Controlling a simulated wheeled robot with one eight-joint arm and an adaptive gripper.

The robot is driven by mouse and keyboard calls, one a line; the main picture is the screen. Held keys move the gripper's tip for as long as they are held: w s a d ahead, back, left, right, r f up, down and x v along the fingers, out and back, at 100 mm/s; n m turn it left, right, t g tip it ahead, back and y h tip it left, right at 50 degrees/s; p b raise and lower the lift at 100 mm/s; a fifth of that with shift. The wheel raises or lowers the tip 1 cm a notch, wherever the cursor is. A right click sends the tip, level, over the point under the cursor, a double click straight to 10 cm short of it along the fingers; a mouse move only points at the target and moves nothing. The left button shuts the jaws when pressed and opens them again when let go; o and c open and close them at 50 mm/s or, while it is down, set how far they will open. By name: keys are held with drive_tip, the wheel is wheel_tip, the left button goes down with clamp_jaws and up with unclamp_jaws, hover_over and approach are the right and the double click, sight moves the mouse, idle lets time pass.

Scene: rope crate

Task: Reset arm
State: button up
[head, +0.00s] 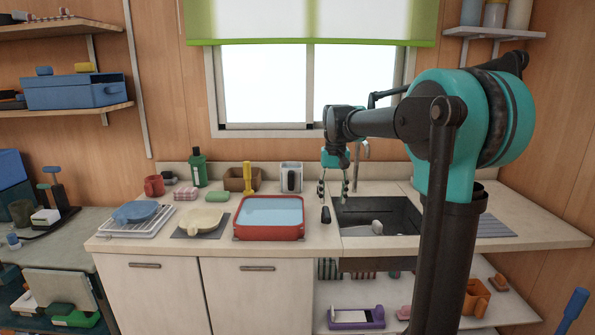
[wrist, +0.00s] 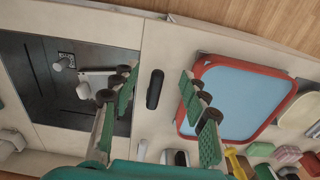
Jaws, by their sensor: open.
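My gripper (head: 333,197) hangs fingers-down above the counter, at the left edge of the sink. In the wrist view my gripper (wrist: 158,84) has its two green-padded fingers spread wide with nothing between the pads. A small black oblong object (head: 326,215) lies on the counter below the fingers. In the wrist view the black object (wrist: 155,89) shows in the gap between them, apart from both. My arm reaches in from the right of the head view, bent at the elbow.
The sink (head: 350,203) holds a pale item (head: 377,228). A red tub (head: 240,231) with blue inside stands left of my gripper. A beige dish (head: 200,220), a blue dish (head: 135,212) on a white rack, and a green bottle (head: 198,168) stand further left. A faucet (head: 362,155) rises behind the sink.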

drive_tip(key=s+d+f+t, duration=0.2)
drive_tip(key=s+d+f, duration=0.2)
drive_tip(key=s+f, duration=0.7)
drive_tip(key=s+d+f+t, duration=0.2)
drive_tip(key=s+d+f, duration=0.2)
drive_tip(key=s+f, duration=0.7)
drive_tip(key=s, duration=0.4)
drive_tip(key=shift+s+f, duration=0.2)
drive_tip(key=shift+f, duration=0.2)
